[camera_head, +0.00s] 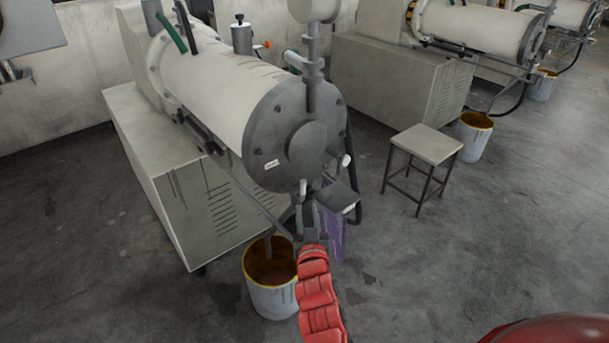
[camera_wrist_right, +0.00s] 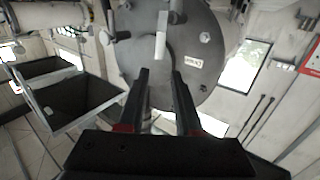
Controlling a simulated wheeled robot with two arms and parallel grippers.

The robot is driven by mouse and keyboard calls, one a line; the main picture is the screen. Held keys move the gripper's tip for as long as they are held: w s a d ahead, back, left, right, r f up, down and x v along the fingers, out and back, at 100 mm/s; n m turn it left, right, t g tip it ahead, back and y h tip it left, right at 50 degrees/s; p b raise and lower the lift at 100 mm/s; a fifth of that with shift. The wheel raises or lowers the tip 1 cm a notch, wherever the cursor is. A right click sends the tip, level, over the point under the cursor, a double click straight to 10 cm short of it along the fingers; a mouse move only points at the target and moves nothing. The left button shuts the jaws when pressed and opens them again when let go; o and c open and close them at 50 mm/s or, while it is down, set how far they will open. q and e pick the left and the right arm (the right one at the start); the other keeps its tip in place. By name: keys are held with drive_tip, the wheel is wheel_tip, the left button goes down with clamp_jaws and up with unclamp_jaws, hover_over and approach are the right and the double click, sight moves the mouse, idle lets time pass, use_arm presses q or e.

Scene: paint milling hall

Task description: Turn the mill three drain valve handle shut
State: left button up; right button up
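The mill is a pale horizontal cylinder (camera_head: 215,95) with a grey round end plate (camera_head: 300,130), which also fills the upper middle of the right wrist view (camera_wrist_right: 135,60). A small label (camera_head: 272,164) is on the plate; its text is too small to read surely. A pale-ended handle (camera_head: 303,187) sticks out at the plate's lower edge. In the right wrist view a pale handle (camera_wrist_right: 162,36) shows just beyond the fingertips, in line with the gap. My right gripper (camera_head: 308,207) is open, below the handle; contact is not visible. My left gripper is not in view.
A yellow-rimmed bucket (camera_head: 283,297) stands below the mill end, left of my right arm. A purple cloth (camera_head: 334,238) hangs beside the gripper. A stool (camera_head: 426,143) stands to the right. Other mills stand behind. The floor at right is mostly free.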

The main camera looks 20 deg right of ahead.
sight(304, 185)
drive_tip(key=p+x, duration=0.2)
drive_tip(key=x, duration=1.1)
drive_tip(key=shift+w+d, duration=0.15)
drive_tip(key=shift+w, duration=0.05)
drive_tip(key=shift+w+d+r, duration=0.1)
drive_tip(key=shift+w, duration=0.6)
clamp_jaws()
idle(0.3)
